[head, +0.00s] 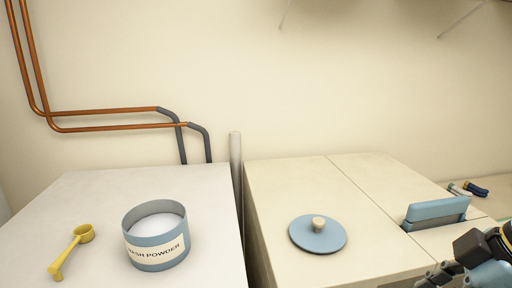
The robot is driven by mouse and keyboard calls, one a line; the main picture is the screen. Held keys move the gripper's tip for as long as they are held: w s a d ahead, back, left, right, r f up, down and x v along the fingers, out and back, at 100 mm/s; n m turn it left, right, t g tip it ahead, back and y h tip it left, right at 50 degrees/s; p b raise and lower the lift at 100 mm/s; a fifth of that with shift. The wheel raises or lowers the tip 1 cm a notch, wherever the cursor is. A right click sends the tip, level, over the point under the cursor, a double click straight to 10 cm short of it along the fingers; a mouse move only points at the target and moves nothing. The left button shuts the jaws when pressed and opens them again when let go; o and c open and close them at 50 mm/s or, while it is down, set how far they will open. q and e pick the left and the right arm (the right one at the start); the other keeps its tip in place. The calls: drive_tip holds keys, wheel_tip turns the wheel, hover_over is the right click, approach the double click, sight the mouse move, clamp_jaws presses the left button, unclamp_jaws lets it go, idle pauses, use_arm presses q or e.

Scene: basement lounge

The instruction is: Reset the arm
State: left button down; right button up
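My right arm comes in at the lower right corner. The dark fingers of my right gripper (438,276) show at the bottom edge, partly cut off, in front of the right-hand cabinet top. I cannot make out whether they are apart or together, and I see nothing clearly held in them. My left arm and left gripper are not in view.
An open blue wash powder tub (157,254) with white powder and a yellow scoop (72,249) are on the left white top (95,195). A blue lid (317,240) with a knob lies on the right cream top (285,185). A blue raised flap (437,211) stands near my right arm.

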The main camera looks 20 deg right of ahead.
drive_tip(key=s+a+f+m+h, duration=0.4)
drive_tip(key=s+a+m, duration=0.15)
drive_tip(key=m, duration=0.25)
drive_tip(key=s+d+f+g+b, duration=0.15)
drive_tip(key=f+b, duration=0.55)
drive_tip(key=f, duration=1.3)
drive_tip(key=s+d+f+g+b, duration=0.15)
drive_tip(key=f+b, duration=0.45)
drive_tip(key=f, duration=1.4)
drive_tip(key=s+f+b, duration=0.5)
drive_tip(key=s+f, duration=0.4)
drive_tip(key=f, duration=0.4)
drive_tip(key=s+d+f+b, duration=0.1)
drive_tip(key=s+f+b, duration=0.5)
drive_tip(key=f, duration=0.8)
drive_tip(key=s, duration=0.3)
drive_tip(key=shift+d+m+b, duration=0.15)
drive_tip(key=shift+m+b, duration=0.15)
drive_tip(key=shift+c, duration=0.4)
